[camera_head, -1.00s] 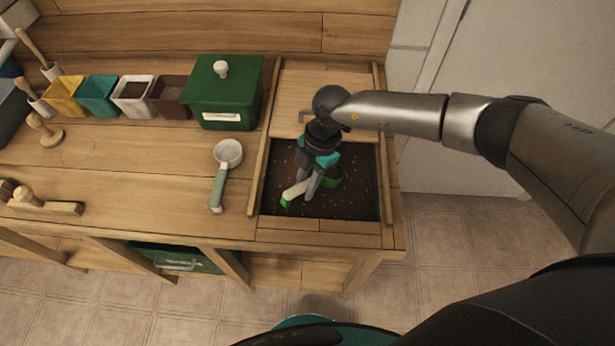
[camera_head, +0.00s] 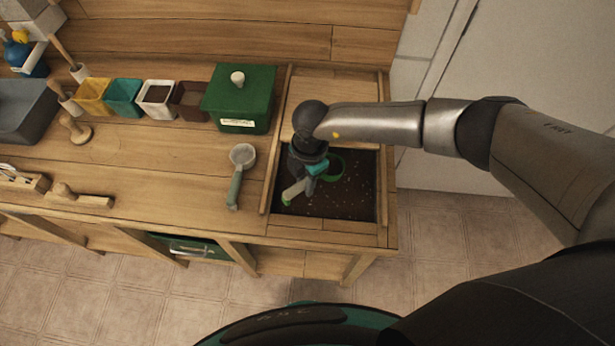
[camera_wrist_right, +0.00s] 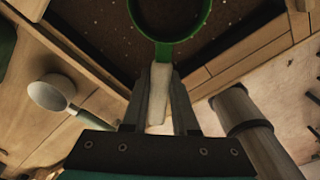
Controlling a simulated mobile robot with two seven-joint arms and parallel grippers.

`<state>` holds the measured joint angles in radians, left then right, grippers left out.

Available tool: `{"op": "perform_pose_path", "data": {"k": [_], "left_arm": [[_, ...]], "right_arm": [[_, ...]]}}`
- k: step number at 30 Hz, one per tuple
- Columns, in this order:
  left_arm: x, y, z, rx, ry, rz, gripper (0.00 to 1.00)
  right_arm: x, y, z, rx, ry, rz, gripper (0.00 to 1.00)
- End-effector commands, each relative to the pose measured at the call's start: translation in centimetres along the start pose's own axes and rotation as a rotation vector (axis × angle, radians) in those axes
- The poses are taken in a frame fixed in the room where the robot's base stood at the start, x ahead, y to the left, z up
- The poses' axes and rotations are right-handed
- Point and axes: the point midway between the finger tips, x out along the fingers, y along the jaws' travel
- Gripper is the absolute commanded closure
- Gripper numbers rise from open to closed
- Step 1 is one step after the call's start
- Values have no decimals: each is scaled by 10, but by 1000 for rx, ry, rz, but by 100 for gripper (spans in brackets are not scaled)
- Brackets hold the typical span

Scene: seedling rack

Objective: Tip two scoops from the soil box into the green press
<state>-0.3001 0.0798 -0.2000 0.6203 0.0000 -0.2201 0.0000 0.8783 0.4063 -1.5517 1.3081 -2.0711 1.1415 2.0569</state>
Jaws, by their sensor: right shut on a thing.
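The soil box (camera_head: 350,205) is a dark, soil-filled bay sunk into the right end of the bench. My right gripper (camera_head: 299,183) is above its left part, shut on the pale handle of a green scoop (camera_head: 325,176). In the right wrist view the handle (camera_wrist_right: 158,88) lies between the fingers, and the round green bowl (camera_wrist_right: 172,38) looks dark inside over the soil; I cannot tell how full it is. A dark green lidded box (camera_head: 240,105) with a knob and label stands left of the bay; I cannot tell if it is the press. My left gripper is not in view.
A white scoop with a green handle (camera_head: 236,180) lies just left of the bay's wooden rail (camera_head: 278,140). Several small coloured pots, including a yellow one (camera_head: 93,97), stand along the back left. A wooden brush (camera_head: 80,197) lies at the front left.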

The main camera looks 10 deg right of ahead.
Motion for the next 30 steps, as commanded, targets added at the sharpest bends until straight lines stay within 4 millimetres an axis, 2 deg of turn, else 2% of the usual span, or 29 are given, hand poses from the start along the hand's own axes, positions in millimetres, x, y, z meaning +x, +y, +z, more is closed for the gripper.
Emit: {"op": "perform_pose_path", "data": {"k": [3, 12, 30], "left_arm": [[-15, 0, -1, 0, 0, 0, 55], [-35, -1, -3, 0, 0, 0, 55], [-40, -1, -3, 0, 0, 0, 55]], "right_arm": [[-11, 0, -5, -2, -20, 0, 100], [-25, 0, -12, -1, -68, 0, 100], [-28, 0, -13, 0, -83, 1, 100]]}}
